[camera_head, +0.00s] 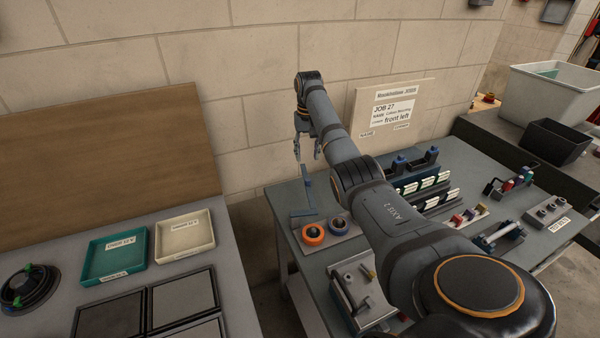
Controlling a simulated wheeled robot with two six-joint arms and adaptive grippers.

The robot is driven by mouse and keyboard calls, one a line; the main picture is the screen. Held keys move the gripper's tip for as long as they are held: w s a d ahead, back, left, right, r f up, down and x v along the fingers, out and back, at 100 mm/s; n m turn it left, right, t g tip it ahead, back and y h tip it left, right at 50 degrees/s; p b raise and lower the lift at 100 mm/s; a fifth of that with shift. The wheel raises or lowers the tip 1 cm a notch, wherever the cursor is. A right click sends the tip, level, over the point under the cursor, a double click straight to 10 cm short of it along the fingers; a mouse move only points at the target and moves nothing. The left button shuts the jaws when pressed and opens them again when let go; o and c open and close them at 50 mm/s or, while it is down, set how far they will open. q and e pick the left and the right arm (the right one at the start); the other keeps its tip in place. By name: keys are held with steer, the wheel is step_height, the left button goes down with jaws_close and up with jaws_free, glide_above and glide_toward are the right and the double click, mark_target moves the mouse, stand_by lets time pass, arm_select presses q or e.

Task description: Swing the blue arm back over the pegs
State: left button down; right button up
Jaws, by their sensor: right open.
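My right gripper (307,151) points down at the back left of the grey bench, its fingers apart. A slim blue arm (308,196) stands below it, with a bent foot near the bench's back left edge. The arm's top lies close under the fingers; I cannot tell whether they touch it. An orange ring (312,235) and a dark blue ring (338,226) sit on a grey plate just in front of the arm. Whether these are on the pegs is unclear; no bare pegs can be made out there. My left gripper is out of view.
My right arm covers the bench's middle. Right of it are a rack with blue clamps (420,163), a small-parts tray (467,215) and a grey block (548,210). A metal fixture (357,284) stands in front. A job card board (392,106) leans at the back.

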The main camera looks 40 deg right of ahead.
mark_target(308, 179)
steer(key=f, duration=0.3)
steer(key=f+p, duration=0.1)
steer(key=f, duration=0.5)
steer(key=shift+s+f+p, duration=0.15)
steer(key=shift+s+p, duration=0.1)
steer(key=shift+p, duration=0.15)
steer(key=shift+s+f, duration=0.1)
steer(key=shift+f, duration=0.35)
jaws_close()
